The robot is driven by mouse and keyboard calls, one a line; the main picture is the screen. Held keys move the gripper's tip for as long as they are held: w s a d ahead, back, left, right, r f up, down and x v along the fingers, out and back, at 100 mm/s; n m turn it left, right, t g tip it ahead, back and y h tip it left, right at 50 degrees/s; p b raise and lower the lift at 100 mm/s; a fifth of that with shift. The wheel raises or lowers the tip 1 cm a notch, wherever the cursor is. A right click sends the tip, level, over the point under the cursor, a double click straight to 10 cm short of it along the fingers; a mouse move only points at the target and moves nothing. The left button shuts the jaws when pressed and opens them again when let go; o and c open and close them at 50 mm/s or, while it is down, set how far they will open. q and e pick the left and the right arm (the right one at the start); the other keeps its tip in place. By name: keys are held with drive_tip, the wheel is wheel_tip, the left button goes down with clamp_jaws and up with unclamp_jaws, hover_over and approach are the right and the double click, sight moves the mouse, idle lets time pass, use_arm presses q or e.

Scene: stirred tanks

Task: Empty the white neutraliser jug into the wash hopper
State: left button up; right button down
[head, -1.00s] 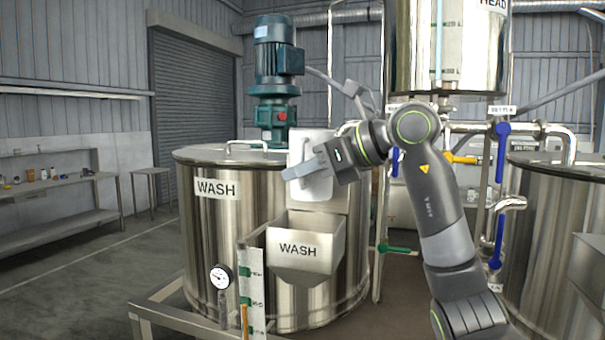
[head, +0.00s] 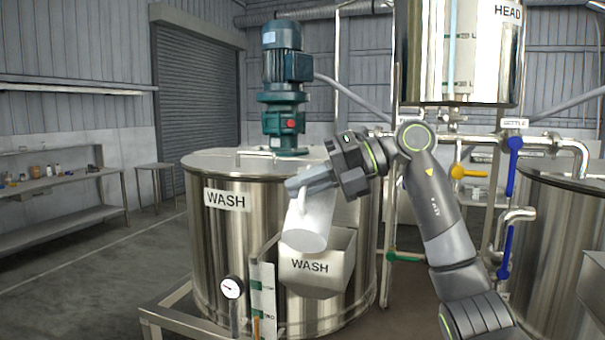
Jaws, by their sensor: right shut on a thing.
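The white jug (head: 312,224) is held by my right gripper (head: 310,183) in front of the wash tank (head: 225,245). The gripper is shut on the jug near its upper end in the picture. The jug is tilted, with its lower end over the mouth of the wash hopper (head: 318,282), a steel box labelled WASH on the tank's front. I cannot see liquid leaving the jug, and the hopper's inside is mostly hidden. My left gripper is not in view.
A green motor (head: 285,85) stands on the tank's lid. A gauge (head: 232,288) and a sight scale (head: 263,300) are left of the hopper. Pipes with blue valve handles (head: 513,165) and another tank (head: 560,240) stand at right. Floor at left is clear.

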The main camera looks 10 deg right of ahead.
sight(311, 165)
drive_tip(key=w+m+p, duration=0.1)
drive_tip(key=p, duration=0.1)
drive_tip(key=w+d+r+m+g+y+p, duration=0.1)
drive_tip(key=p, duration=0.1)
drive_tip(key=shift+r, duration=0.1)
drive_tip(key=w+m+p, duration=0.1)
drive_tip(key=p, duration=0.1)
drive_tip(key=w+d+m+y+p, duration=0.1)
drive_tip(key=w+r+g+p, duration=0.1)
drive_tip(key=p, duration=0.1)
drive_tip(key=shift+d+r+m+y+p, duration=0.1)
drive_tip(key=shift+d+m+y+p, duration=0.2)
drive_tip(key=shift+m, duration=0.1)
drive_tip(key=shift+w+d+m+b, duration=0.2)
drive_tip(key=shift+w+m+b, duration=0.1)
drive_tip(key=shift+b, duration=0.05)
drive_tip(key=shift+w+d+r+m+y, duration=0.2)
drive_tip(key=shift+w+d+m+y, duration=0.15)
drive_tip(key=shift+w+m, duration=0.25)
drive_tip(key=shift+w+d+r+m+y, duration=0.2)
drive_tip(key=shift+w+d+m+y, duration=0.15)
drive_tip(key=shift+w+m, duration=0.2)
drive_tip(key=shift+f, duration=0.1)
idle(0.7)
